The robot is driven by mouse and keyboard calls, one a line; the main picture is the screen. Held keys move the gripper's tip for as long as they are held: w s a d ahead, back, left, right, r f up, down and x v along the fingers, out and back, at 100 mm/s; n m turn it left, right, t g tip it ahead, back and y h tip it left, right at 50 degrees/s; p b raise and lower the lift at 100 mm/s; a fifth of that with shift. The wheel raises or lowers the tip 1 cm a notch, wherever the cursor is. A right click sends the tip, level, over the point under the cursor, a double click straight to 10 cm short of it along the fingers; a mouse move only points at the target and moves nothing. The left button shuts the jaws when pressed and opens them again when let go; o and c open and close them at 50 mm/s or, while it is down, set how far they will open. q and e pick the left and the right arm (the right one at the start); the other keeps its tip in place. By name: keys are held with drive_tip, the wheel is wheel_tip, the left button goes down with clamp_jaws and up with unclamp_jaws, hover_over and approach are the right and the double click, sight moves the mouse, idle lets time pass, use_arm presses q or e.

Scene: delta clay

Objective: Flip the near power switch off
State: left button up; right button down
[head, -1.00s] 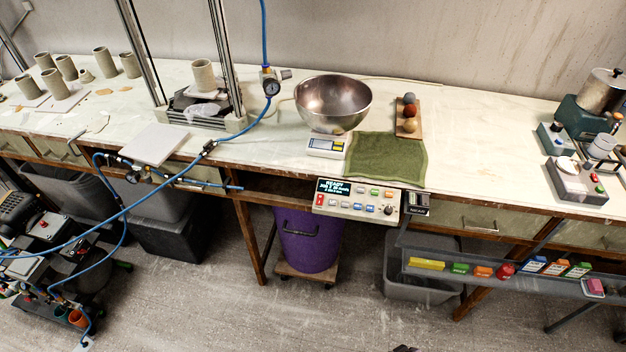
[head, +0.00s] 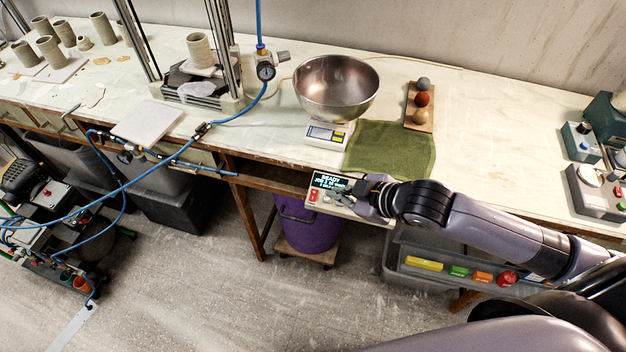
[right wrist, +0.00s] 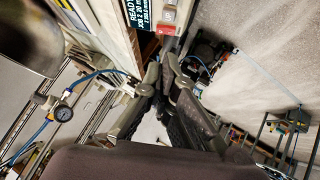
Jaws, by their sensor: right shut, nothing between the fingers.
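The control panel (head: 328,202) hangs at the front edge of the bench, with a lit display reading READY (head: 329,181). A small red power switch (head: 313,195) sits at its left end, below the display. In the right wrist view the red switch (right wrist: 167,15) shows at the top, just beyond my fingertips. My right gripper (head: 350,195) is shut and empty in front of the panel, to the right of the switch; it also shows in the right wrist view (right wrist: 166,60). It hides the panel's right part and most buttons. I cannot tell which way the switch is set. My left gripper is out of view.
A steel bowl (head: 336,88) on a scale (head: 328,133), a green cloth (head: 391,150) and a board with balls (head: 418,112) stand on the bench behind. A purple bin (head: 303,228) is below.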

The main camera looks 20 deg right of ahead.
drive_tip(key=shift+s+r+n+y, duration=0.25)
drive_tip(key=shift+r+n, duration=0.25)
drive_tip(key=shift+r, duration=0.6)
drive_tip(key=shift+s+r+n+y, duration=0.2)
drive_tip(key=shift+r+n, duration=0.3)
drive_tip(key=shift+r, duration=0.55)
drive_tip(key=shift+a, duration=0.1)
drive_tip(key=p, duration=0.3)
hover_over(316, 197)
drive_tip(key=f, duration=0.9)
drive_tip(key=shift+s+a, duration=0.2)
drive_tip(key=shift+a, duration=0.05)
drive_tip(key=shift+w+d+f, duration=0.15)
drive_tip(key=shift+f, duration=0.35)
